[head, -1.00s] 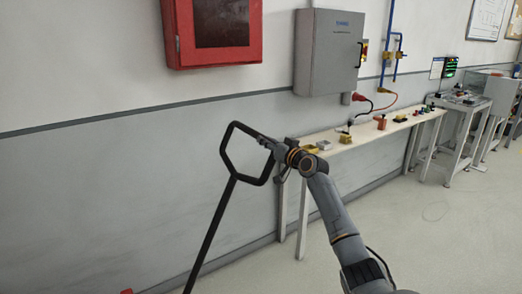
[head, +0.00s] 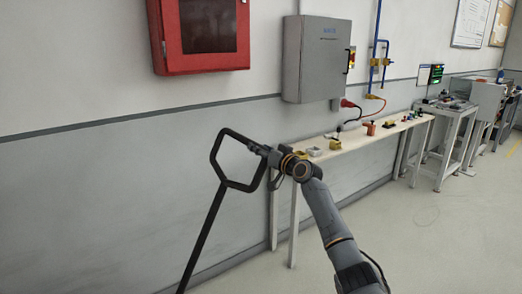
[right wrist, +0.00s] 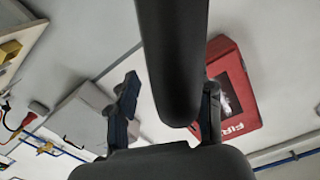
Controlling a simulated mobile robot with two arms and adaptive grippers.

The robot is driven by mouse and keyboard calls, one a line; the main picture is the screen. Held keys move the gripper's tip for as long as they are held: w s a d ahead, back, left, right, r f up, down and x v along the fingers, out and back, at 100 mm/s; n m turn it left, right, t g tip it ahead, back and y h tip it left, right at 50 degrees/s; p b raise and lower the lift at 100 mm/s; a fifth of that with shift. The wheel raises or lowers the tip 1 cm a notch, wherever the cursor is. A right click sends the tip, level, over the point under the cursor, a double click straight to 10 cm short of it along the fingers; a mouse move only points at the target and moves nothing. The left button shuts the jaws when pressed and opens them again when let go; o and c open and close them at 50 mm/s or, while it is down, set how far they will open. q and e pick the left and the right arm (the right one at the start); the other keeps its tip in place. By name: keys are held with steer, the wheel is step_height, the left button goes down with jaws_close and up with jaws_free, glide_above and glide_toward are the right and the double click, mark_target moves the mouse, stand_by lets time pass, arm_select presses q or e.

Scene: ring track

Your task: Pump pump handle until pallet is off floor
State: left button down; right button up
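The pump handle is a black bar with a six-sided loop (head: 214,160) at its top, leaning in front of the wall in the head view. Its shaft runs down to the lower left and out of the picture. My right gripper (head: 262,151) is at the upper right side of the loop. In the right wrist view the thick black handle bar (right wrist: 172,60) runs between the two spread fingers of my right gripper (right wrist: 170,100). A gap shows between the bar and the left finger. The pallet, the floor under it and my left gripper are out of view.
A red fire cabinet (head: 203,62) and a grey electrical box (head: 318,60) hang on the wall. A narrow shelf table (head: 350,142) with small parts stands along the wall behind my right arm. The floor (head: 440,240) on the right is clear.

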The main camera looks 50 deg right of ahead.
steer(key=shift+s+f, duration=0.1)
steer(key=shift+f, duration=0.05)
steer(key=shift+s+a, duration=0.15)
steer(key=shift+s, duration=0.4)
steer(key=v, duration=1)
steer(key=shift+s, duration=0.4)
steer(key=shift+w, duration=0.1)
